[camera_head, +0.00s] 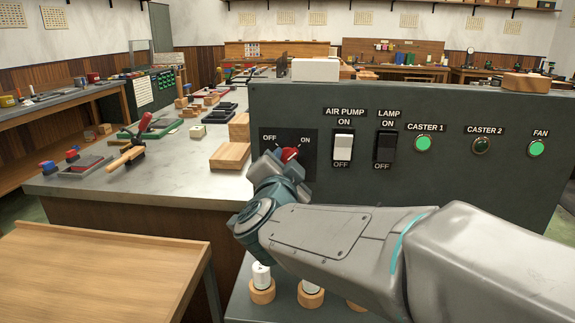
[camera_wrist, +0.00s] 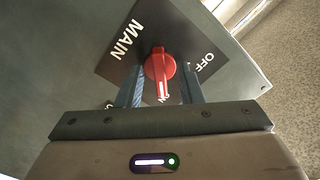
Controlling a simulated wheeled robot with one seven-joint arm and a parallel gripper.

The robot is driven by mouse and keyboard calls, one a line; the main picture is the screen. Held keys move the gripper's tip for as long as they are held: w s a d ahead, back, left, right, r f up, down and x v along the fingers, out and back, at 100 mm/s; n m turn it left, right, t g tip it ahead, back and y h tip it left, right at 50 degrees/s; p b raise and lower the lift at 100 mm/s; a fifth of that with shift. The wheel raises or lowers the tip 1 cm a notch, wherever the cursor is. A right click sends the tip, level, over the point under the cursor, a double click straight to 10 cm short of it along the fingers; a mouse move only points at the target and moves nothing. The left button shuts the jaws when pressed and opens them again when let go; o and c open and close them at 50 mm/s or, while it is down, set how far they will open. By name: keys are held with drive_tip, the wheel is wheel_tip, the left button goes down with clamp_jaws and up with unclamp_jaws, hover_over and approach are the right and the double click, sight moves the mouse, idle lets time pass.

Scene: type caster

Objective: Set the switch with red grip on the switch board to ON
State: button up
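The switch with red grip (camera_head: 290,154) sits on a dark plate at the left of the switch board (camera_head: 460,185). OFF is printed to its upper left and ON to its upper right. OFF is off to the right. My gripper (camera_wrist: 163,92) has one finger on each side of the grip, with visible gaps, so it looks open. In the head view my gripper (camera_head: 284,166) covers the plate's lower part.
An air pump switch (camera_head: 343,147) and a lamp switch (camera_head: 385,147) are right of the red grip, with green caster 1 (camera_head: 423,144) and fan (camera_head: 536,148) lights beyond. A wooden block (camera_head: 230,156) and tools lie on the bench (camera_head: 80,187) at left. Wooden-based pieces (camera_head: 262,291) stand below my arm.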

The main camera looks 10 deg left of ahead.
drive_tip(key=s+p, duration=0.1)
drive_tip(key=s, duration=1.2)
drive_tip(key=shift+s+d, duration=0.4)
drive_tip(key=w+d+f+n+g+y+p, duration=0.1)
drive_tip(key=w+d+n+g+y+p, duration=0.3)
drive_tip(key=d+n+g+p, duration=0.35)
drive_tip(key=s+d+f+g+h+p, duration=0.2)
drive_tip(key=s+d+f+g+p, duration=0.1)
drive_tip(key=d, duration=0.5)
drive_tip(key=s+d+f+g+h+p, duration=0.3)
drive_tip(key=s+d+g, duration=0.1)
drive_tip(key=s+d, duration=0.4)
drive_tip(key=shift+s+d+n+g+p, duration=0.3)
drive_tip(key=shift+n+g, duration=0.05)
drive_tip(key=shift+n, duration=0.1)
